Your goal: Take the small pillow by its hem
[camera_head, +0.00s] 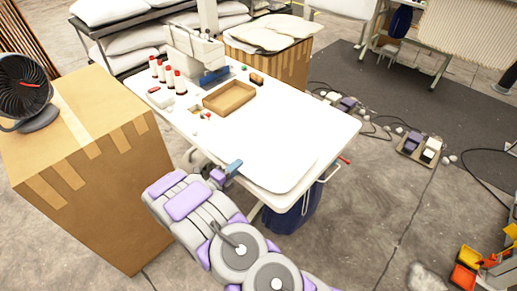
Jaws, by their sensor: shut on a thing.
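A flat white piece with rounded corners, which looks like the small pillow (275,160), lies on the near right part of the white table (338,137). It is hard to tell from the white top. My gripper (235,166) is at its near left edge, by the table's front edge, with its blue tip shut on the hem. The fingers are small here, and the exact grip on the cloth is hard to see. My arm reaches up from the bottom of the view.
On the table stand a sewing machine (197,55), red-topped spools (169,77) and a brown tray (229,98). A cardboard box with a fan (24,89) stands left. Pillows (268,33) lie on another box behind. Cables and pedals (412,142) lie on the floor at right.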

